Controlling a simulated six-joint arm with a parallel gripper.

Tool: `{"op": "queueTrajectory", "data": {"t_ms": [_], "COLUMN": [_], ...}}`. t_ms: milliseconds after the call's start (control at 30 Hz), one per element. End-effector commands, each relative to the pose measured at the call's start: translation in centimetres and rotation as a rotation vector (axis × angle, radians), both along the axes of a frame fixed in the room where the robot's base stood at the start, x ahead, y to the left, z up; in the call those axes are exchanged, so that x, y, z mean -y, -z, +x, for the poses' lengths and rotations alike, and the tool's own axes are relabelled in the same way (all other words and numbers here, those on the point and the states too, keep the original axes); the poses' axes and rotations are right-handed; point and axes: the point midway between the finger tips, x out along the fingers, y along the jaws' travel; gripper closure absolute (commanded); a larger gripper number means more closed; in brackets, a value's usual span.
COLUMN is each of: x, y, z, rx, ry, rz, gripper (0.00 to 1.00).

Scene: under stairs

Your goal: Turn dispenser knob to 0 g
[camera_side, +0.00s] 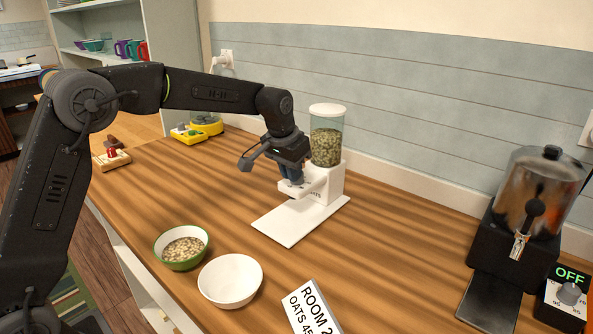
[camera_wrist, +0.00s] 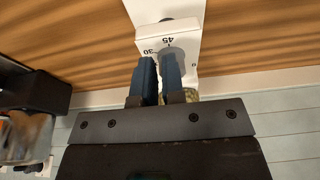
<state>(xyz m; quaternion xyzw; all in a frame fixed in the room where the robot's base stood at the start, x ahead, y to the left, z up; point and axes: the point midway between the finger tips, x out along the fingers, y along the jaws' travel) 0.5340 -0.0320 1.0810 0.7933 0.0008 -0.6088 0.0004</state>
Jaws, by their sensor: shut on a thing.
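The white dispenser (camera_side: 328,187) stands on the counter with a clear, white-lidded hopper (camera_side: 326,146) of oats on top and a flat white base plate (camera_side: 290,226) in front. My gripper (camera_side: 290,184) is at the front of its head. In the wrist view, my gripper's blue fingers (camera_wrist: 159,66) are shut on the grey knob (camera_wrist: 180,53), which they largely cover.
A green bowl of oats (camera_side: 181,248) and an empty white bowl (camera_side: 230,281) stand in front. A card (camera_side: 312,308) reads "ROOM 2" and "OATS 45", cut off. A drinks urn (camera_side: 535,205) and an OFF control box (camera_side: 566,297) are at right. The base plate is empty.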

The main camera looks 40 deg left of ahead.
Motion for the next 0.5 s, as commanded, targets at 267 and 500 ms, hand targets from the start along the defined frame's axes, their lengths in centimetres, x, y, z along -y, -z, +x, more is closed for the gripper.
{"op": "queueTrajectory", "data": {"t_ms": [267,500], "x": [0.51,0.63], "y": [1.11,1.09], "z": [-0.12,-0.46], "rx": [-0.019,-0.02], "ry": [0.009,0.009], "rz": [-0.004,-0.004], "gripper": [1.0,1.0]}}
